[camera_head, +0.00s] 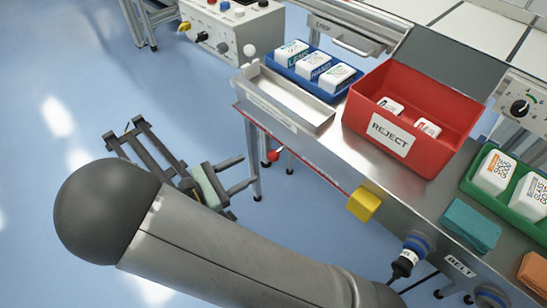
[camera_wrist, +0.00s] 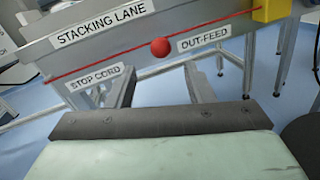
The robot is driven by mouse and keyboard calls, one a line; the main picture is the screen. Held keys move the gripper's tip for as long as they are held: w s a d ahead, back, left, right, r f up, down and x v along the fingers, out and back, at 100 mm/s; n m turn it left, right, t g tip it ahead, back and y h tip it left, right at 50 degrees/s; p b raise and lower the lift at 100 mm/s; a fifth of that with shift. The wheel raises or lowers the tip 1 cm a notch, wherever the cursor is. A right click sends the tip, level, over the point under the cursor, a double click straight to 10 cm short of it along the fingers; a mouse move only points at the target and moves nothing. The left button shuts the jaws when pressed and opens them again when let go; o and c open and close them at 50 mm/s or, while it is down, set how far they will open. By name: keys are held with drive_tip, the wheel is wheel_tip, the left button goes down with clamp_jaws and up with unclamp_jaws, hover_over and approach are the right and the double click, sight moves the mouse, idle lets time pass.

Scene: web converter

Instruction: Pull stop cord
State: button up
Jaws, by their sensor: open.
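The stop cord (camera_head: 312,168) is a thin red line along the front edge of the metal bench. In the wrist view the cord (camera_wrist: 100,66) runs under a STACKING LANE label and above a STOP CORD label (camera_wrist: 95,77). A red ball (camera_wrist: 160,47) sits on the cord; in the head view the ball (camera_head: 273,155) hangs just below the bench edge. My gripper (camera_head: 246,170) is open and empty, its fingers pointing at the ball. In the wrist view my gripper's two fingers (camera_wrist: 158,70) stand left and right below the ball, seemingly apart from it.
A yellow box (camera_head: 363,203) sticks out at the cord's right end. On the bench are a red REJECT bin (camera_head: 458,106), a blue tray (camera_head: 275,66) of cartons and a green tray (camera_head: 471,184). A bench leg (camera_head: 253,165) stands close beyond my gripper. Blue floor lies open to the left.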

sight(273, 156)
drive_tip(key=b+x, duration=0.1)
drive_tip(key=x, duration=0.8)
drive_tip(key=shift+w+d+b, duration=0.1)
drive_tip(key=shift+d+b, duration=0.1)
drive_tip(key=shift+b, duration=0.15)
